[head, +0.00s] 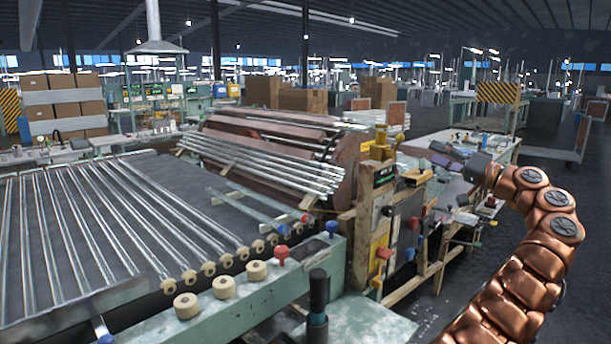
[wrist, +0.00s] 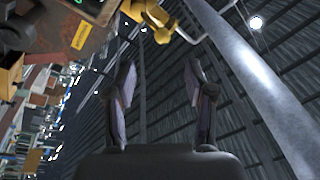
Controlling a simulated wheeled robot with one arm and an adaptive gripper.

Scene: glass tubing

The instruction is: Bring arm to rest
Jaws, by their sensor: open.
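My arm is copper-coloured and rises at the right of the head view, bending over to the left. My gripper (head: 444,160) is at the end of it, beside the upper right of the machine's control panel. In the wrist view my gripper (wrist: 160,90) shows two dark fingers standing apart, with nothing between them. Behind the fingers are the dark ribbed roof and a pale pipe (wrist: 255,85). From the head view I cannot tell how close the fingertips are to the yellow valve fitting (head: 381,147).
A machine with a copper-coloured drum (head: 345,165) and a wooden panel (head: 365,225) stands left of my arm. A rack of glass tubes (head: 100,215) fills the left. A bench (head: 470,145) stands behind my gripper. Dark floor (head: 545,175) is open at the right.

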